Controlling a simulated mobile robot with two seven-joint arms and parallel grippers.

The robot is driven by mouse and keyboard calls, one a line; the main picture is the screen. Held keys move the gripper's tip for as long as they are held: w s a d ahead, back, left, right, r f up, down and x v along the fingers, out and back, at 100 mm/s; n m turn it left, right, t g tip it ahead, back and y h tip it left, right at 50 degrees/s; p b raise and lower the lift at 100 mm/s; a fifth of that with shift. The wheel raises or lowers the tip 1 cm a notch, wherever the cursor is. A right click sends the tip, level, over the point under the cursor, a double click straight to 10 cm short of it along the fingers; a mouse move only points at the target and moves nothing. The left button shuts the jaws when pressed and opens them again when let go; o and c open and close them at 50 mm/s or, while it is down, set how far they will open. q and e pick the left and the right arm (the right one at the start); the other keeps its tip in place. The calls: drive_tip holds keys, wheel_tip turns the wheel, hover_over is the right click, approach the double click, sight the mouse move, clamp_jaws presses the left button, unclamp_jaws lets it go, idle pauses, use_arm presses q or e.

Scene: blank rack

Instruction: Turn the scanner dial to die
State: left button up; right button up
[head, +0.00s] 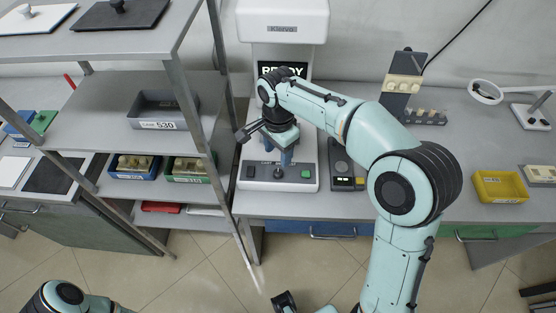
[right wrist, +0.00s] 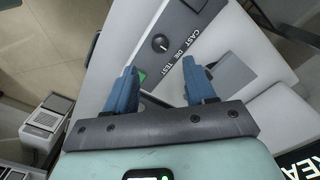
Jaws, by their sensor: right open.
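The scanner (head: 282,25) is a white machine at the back of the bench, with a dark screen reading READY. Its front panel has a small round dark dial (head: 278,174), which also shows in the right wrist view (right wrist: 160,43). The labels CAST, DIE and TEST run beside the dial. The dial carries a thin light mark; I cannot tell which label it points to. My right gripper (head: 286,157) is open and empty above the panel. In the right wrist view its blue fingers (right wrist: 160,88) are apart, with the dial beyond their gap.
A green button (head: 306,174) sits right of the dial, and a dark square (head: 250,172) sits left of it. A dark keypad device (head: 345,176) stands right beside the scanner. A metal shelf post (head: 224,150) rises close on the left. A yellow bin (head: 500,186) stands far right.

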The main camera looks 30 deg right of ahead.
wheel_tip(320, 180, up, 5)
drive_tip(key=shift+p, duration=0.35)
idle(0.4)
